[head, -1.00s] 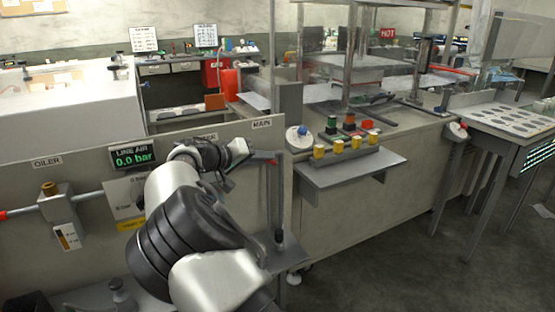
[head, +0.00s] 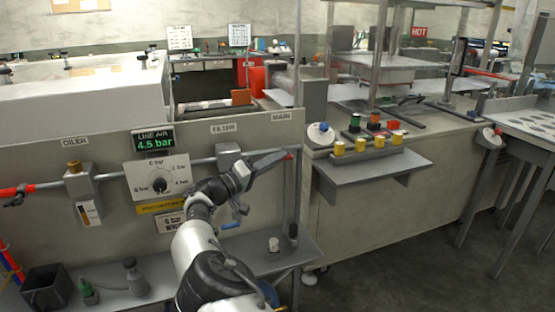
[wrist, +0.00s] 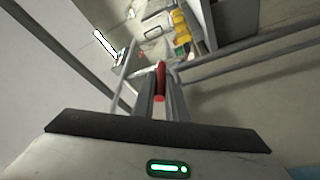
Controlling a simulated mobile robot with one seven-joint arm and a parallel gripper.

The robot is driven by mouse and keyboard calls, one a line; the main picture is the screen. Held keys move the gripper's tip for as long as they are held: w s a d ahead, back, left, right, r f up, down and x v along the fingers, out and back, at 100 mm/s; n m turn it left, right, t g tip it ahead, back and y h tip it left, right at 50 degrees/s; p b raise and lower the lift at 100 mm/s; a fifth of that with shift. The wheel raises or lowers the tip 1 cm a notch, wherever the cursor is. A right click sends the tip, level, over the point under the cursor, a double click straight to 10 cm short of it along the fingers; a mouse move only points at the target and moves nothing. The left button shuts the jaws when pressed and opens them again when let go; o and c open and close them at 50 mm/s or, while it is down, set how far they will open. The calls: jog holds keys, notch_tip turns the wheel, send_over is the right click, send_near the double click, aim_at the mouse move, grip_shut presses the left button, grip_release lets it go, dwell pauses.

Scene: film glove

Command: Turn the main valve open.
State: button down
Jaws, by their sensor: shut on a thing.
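The main valve's red handle (head: 290,156) shows as a small red tip below the MAIN label (head: 281,116), at the right end of the grey pipe. My gripper (head: 282,158) reaches it from the left, its fingers pointing right. In the wrist view the red handle (wrist: 161,80) lies lengthwise between the two fingers, and my gripper (wrist: 160,92) is shut on it. The valve body is mostly hidden behind my gripper. The line air display (head: 154,141) reads 4.5 bar.
A regulator dial (head: 160,184), a filter (head: 229,153) and an oiler (head: 82,188) sit along the panel. A blue lever (head: 236,210) is below my wrist. A shelf (head: 327,170) with yellow-topped items stands right. Bottles and a dark bin (head: 46,286) are below left.

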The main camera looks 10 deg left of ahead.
jog(key=shift+d+f+t, duration=0.15)
jog(key=shift+f+t, duration=0.1)
jog(key=shift+t, duration=0.05)
dwell(0.4)
jog(key=c, duration=1.8)
grip_release()
jog(key=shift+w, duration=0.1)
jog(key=shift+o, duration=0.2)
jog(key=p+v, duration=0.1)
jog(key=v, duration=1.6)
jog(key=shift+a+f+p, duration=0.25)
jog(key=shift+a+p, duration=0.05)
jog(key=shift+p, duration=0.1)
jog(key=shift+d+h, duration=0.1)
jog(key=shift+h, duration=0.2)
